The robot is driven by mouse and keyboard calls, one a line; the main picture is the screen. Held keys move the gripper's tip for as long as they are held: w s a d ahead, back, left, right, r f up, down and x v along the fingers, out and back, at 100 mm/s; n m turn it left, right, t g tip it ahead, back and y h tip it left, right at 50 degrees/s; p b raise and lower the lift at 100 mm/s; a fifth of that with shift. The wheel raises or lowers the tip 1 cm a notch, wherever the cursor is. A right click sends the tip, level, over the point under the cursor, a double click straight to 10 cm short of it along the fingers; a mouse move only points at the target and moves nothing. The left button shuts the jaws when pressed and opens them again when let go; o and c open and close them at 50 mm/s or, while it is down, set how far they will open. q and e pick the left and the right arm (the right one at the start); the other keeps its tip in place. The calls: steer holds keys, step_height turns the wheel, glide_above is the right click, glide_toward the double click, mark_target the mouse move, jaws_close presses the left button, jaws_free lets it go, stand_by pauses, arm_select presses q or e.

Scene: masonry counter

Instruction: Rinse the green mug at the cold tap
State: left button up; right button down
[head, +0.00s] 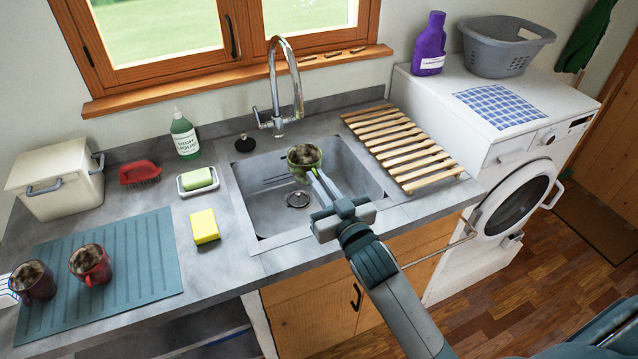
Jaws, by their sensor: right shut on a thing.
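The green mug (294,171) shows brown, mottled matter inside. It is upright over the sink basin (262,205), just below the end of the tap's spout. My right gripper (321,181) reaches in from the lower right and is shut on the mug's near right side; the exact grip spot is small. The chrome tap (273,85) stands behind the sink with a lever on its left side. No water stream shows. I cannot tell whether the mug touches the basin.
Two dark red mugs, one nearer the drainer's middle (94,266) and one at the left (38,287), stand on a teal mat (140,265). A yellow sponge (205,226), soap dish (198,181), red brush (139,173) and dish-liquid bottle (185,137) stand left. A slatted rack (400,145) lies right.

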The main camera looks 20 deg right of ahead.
mark_target(317, 159)
steer(key=shift+w+d+f+b, duration=0.45)
steer(key=shift+w+b, duration=0.35)
steer(key=shift+w, duration=0.65)
steer(key=shift+w+d+f+b, duration=0.2)
steer(key=shift+w+d+b, duration=0.55)
steer(key=shift+w, duration=0.75)
steer(key=shift+w+d+f+b, duration=0.35)
steer(key=shift+w+b, duration=0.55)
steer(key=shift+w, duration=0.55)
steer(key=shift+w+d, duration=0.1)
steer(key=shift+w, duration=0.25)
steer(key=shift+w+d+f, duration=0.15)
steer(key=shift+w+d, duration=0.15)
steer(key=shift+w, duration=0.45)
steer(key=shift+w+d+f, duration=0.15)
steer(key=shift+w+d, duration=0.1)
steer(key=shift+w, duration=0.45)
steer(key=shift+s+a, duration=0.1)
steer(key=shift+s, duration=0.05)
